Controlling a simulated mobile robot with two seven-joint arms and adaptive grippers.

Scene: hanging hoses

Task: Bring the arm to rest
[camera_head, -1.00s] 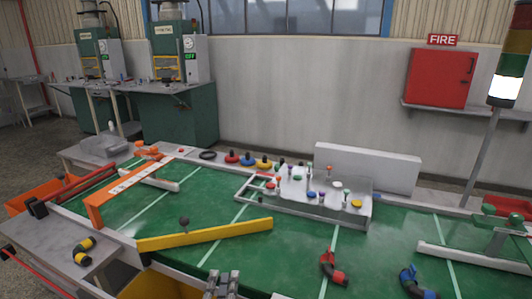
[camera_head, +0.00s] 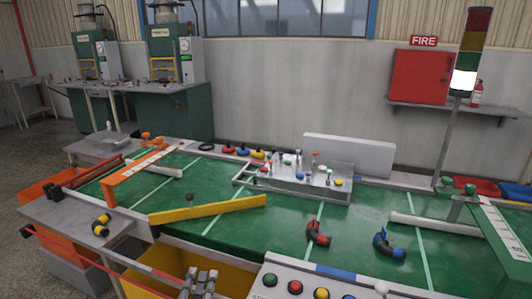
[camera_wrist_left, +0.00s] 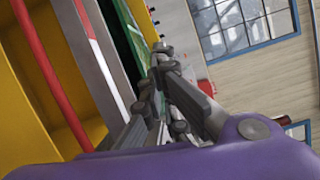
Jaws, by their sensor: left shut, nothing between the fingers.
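My left gripper (camera_head: 198,282) shows at the bottom edge of the head view, in front of the green table (camera_head: 270,232) and over a yellow bin. Its fingers are shut and empty. In the left wrist view the grey fingers (camera_wrist_left: 152,92) lie close together beyond my purple wrist. A red and black hose (camera_head: 318,235) and a blue and black hose (camera_head: 388,245) lie on the green table, apart from the gripper. A yellow and black hose (camera_head: 101,225) lies on the grey side table. My right gripper is not in view.
A yellow bar (camera_head: 207,209) crosses the green table. A metal block with coloured knobs (camera_head: 300,182) stands at the back. A button panel (camera_head: 315,287) is at the front edge, right of the gripper. A yellow bin (camera_head: 150,262) sits below the front edge.

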